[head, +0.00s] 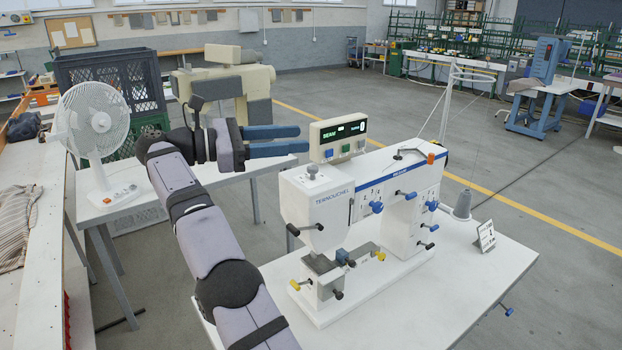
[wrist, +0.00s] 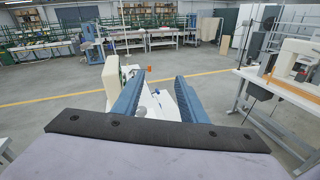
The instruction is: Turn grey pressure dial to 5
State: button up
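The white press, marked TERNOUCHEL (head: 313,215), stands on a white table. A small grey knob (head: 313,171) sits on top of its left head; I cannot tell whether it is the grey pressure dial, and no scale numbers are readable. My gripper (head: 302,139) is above and to the left of that head, its two blue fingers apart with nothing between them.
Blue knobs (head: 377,207), black levers and yellow-tipped levers (head: 381,256) stick out from the press. A thread cone (head: 463,204) on a stand and a small sign card (head: 485,236) are at the right. A white fan (head: 93,130) stands on the left table. The table's front right is clear.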

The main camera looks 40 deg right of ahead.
jog(key=s+r+n+b, duration=0.1)
jog(key=s+r, duration=0.1)
jog(key=n+t+h, duration=0.1)
jog(key=n+t, duration=0.4)
jog(key=t, duration=0.1)
send_near(309, 169)
jog(key=d, duration=0.4)
jog(key=shift+w+f+b, duration=0.1)
jog(key=shift+f+b, duration=0.1)
jog(key=shift+b, duration=0.1)
jog(key=d+p, duration=0.1)
jog(key=d, duration=0.1)
jog(key=d+p, duration=0.1)
jog(key=d, duration=0.1)
jog(key=d+p, duration=0.1)
jog(key=d, duration=0.1)
jog(key=shift+w+r, duration=0.15)
jog(key=shift+w, duration=0.15)
jog(key=shift+d+p, duration=0.45)
jog(key=shift+d, duration=0.2)
jog(key=shift+c, duration=0.4)
jog(key=shift+f, duration=0.2)
grip_shut()
